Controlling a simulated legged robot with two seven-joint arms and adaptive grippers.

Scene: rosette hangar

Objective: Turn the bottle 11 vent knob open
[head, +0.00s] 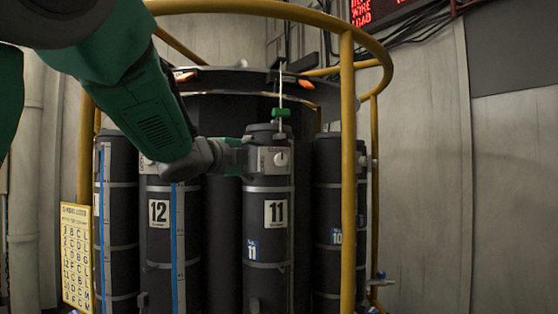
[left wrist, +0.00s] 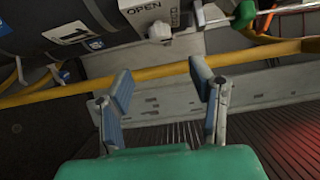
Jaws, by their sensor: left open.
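Bottle 11 (head: 266,225) is a dark upright cylinder with an "11" plate. Its white vent knob (head: 281,159) sits on a grey plate near the top. In the left wrist view bottle 11 (left wrist: 40,40) lies sideways at upper left, and the knob (left wrist: 160,32) shows beside a plate marked "OPEN". My left gripper (head: 240,150) is just left of the knob in the head view. In the left wrist view its two blue-padded fingers (left wrist: 163,88) are apart with nothing between them. The knob is beyond the fingertips, not between them. My right gripper is not in view.
A yellow rail (head: 348,180) rises in front, right of bottle 11. Bottle 12 (head: 158,240) stands to its left and bottle 10 (head: 328,205) to its right. A green handle (head: 281,113) is above bottle 11. A yellow chart (head: 75,255) hangs at lower left.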

